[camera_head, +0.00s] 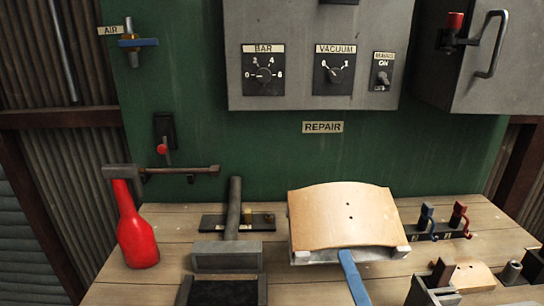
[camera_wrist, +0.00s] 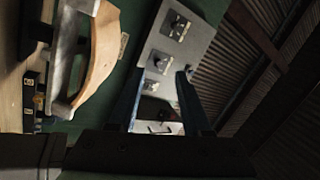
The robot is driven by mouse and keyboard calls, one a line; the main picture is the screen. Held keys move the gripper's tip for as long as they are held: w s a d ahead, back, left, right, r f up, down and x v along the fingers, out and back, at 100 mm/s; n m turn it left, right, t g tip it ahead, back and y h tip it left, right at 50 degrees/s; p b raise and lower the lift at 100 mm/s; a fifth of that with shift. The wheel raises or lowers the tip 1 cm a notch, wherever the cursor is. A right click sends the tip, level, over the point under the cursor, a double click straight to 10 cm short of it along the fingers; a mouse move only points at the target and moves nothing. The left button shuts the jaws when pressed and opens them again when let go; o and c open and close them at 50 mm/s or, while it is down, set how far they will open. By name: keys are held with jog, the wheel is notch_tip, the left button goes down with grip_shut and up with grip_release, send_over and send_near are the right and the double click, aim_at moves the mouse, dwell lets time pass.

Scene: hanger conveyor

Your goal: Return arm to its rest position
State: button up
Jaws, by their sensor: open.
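My gripper (camera_wrist: 160,105) shows in the wrist view with its two dark blue fingers apart and nothing between them. It points toward the grey control box and the green panel, which look turned on their side there. In the head view neither my gripper nor my arm can be made out with certainty. The curved wooden board (camera_head: 345,215) lies on a pale support on the workbench; it also shows at the left of the wrist view (camera_wrist: 100,50), apart from my fingers.
A red bottle-shaped handle (camera_head: 137,238), a hammer-like tool (camera_head: 232,210) and a dark tray (camera_head: 222,291) crowd the wooden bench (camera_head: 175,222). Blue and red clamps (camera_head: 440,220) stand at right. The grey control box (camera_head: 312,55) and a grey cabinet (camera_head: 490,75) jut from the wall above.

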jog(key=w+a+r+n+y+p, duration=0.15)
jog(key=a+r+n, duration=0.3)
jog(key=r, duration=0.55)
jog(key=w+a+r+n+p, duration=0.15)
jog(key=a+r+n, duration=0.3)
jog(key=r, duration=0.65)
jog(key=s+r+t+h+p, duration=0.1)
jog(key=s+r+t+h, duration=0.1)
jog(key=r, duration=0.5)
jog(key=s+a+r+n+t+h+p, duration=0.1)
jog(key=s+r+t+h, duration=0.1)
jog(key=s+r, duration=0.3)
jog(key=s+a+r+t+h+p, duration=0.1)
jog(key=s+r, duration=0.3)
jog(key=r, duration=0.4)
jog(key=shift+r+n+t+h+p, duration=0.3)
jog(key=shift+n+t+h+p, duration=0.15)
jog(key=shift+h, duration=0.1)
